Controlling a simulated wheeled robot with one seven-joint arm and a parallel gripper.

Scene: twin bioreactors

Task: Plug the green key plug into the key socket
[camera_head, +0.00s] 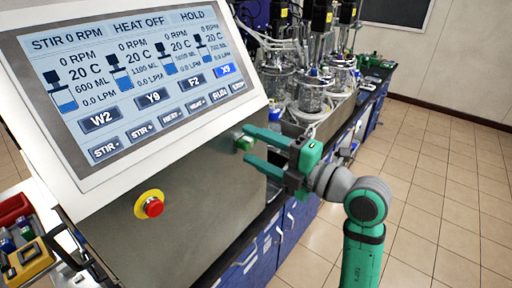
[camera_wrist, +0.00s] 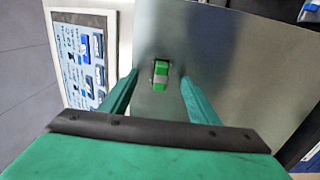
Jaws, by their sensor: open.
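The green key plug (camera_head: 243,144) sits at the bare metal side of the console, right of the screen. In the wrist view the plug (camera_wrist: 161,74) is a green block with a grey band, standing at a small dark opening in the panel. The key socket is mostly hidden behind the plug, and I cannot tell how deep the plug sits. My gripper (camera_head: 249,146) is open, with one green finger on each side of the plug. In the wrist view a gap shows between the plug and each finger.
The console screen (camera_head: 140,75) is left of the plug, with a red emergency button (camera_head: 153,207) on a yellow ring below it. Glass bioreactor vessels (camera_head: 312,90) stand on the bench behind. A red tray (camera_head: 14,208) and tools lie at lower left. The tiled floor at right is clear.

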